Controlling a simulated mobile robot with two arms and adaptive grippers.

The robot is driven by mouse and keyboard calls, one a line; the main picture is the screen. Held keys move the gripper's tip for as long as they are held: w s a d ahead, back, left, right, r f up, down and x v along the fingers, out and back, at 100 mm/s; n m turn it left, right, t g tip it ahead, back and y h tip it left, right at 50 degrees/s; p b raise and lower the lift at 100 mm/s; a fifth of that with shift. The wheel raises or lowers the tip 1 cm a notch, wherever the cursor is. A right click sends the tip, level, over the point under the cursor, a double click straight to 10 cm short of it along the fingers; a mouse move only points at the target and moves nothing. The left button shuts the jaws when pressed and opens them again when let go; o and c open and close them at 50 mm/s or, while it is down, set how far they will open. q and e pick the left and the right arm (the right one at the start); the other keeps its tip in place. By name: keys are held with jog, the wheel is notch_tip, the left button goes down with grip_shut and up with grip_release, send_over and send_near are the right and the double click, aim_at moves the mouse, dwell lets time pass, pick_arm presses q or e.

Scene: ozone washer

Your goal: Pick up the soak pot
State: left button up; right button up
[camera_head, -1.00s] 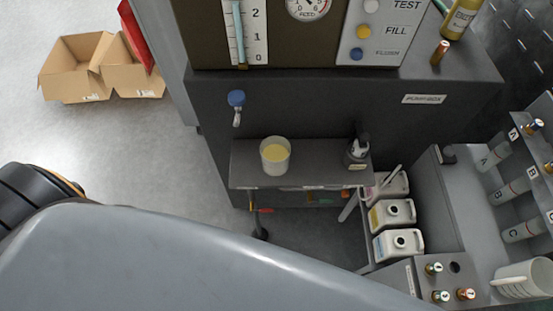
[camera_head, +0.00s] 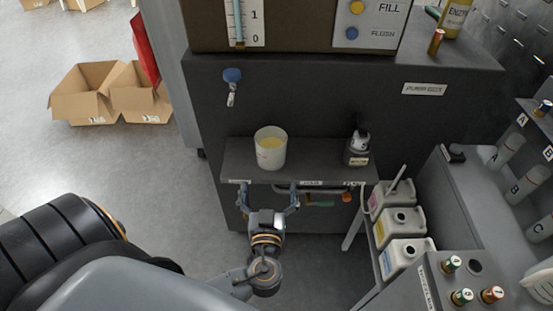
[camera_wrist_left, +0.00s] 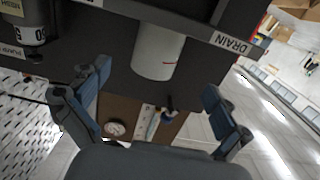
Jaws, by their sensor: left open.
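The soak pot, a white cup with yellow contents (camera_head: 271,158), stands upright on the left part of a small dark shelf (camera_head: 312,176) on the front of the machine. My left gripper (camera_head: 268,192) is open and empty, in front of and below the shelf edge, roughly in line with the pot. In the left wrist view the pot (camera_wrist_left: 158,58) appears inverted between the spread blue fingers of the gripper (camera_wrist_left: 157,88), beyond the fingertips and not touching them. My right gripper is not in view.
A dark bottle (camera_head: 357,148) stands at the shelf's right end. A blue-handled tap (camera_head: 232,76) hangs above the pot's left. White jugs (camera_head: 404,254) stand in a rack to the lower right. Cardboard boxes (camera_head: 110,95) lie on the floor at left.

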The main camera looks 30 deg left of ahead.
aim_at(270, 161)
pick_arm(q)
jog(key=p+x, duration=0.1)
jog(key=x, duration=0.5)
jog(key=shift+w+a, duration=0.2)
jog(key=shift+w, duration=0.15)
jog(key=shift+w+a, duration=0.3)
jog(key=shift+w, duration=0.15)
jog(key=shift+w+a+p, duration=0.15)
jog(key=shift+w+p, duration=0.2)
jog(key=p+x, duration=0.1)
jog(key=x, duration=0.2)
jog(key=shift+w+a, duration=0.15)
jog(key=shift+w, duration=0.15)
jog(key=shift+w+a+f, duration=0.2)
jog(key=shift+w, duration=0.15)
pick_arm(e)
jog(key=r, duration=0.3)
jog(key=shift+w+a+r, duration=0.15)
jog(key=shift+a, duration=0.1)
pick_arm(q)
jog(key=c, duration=1.3)
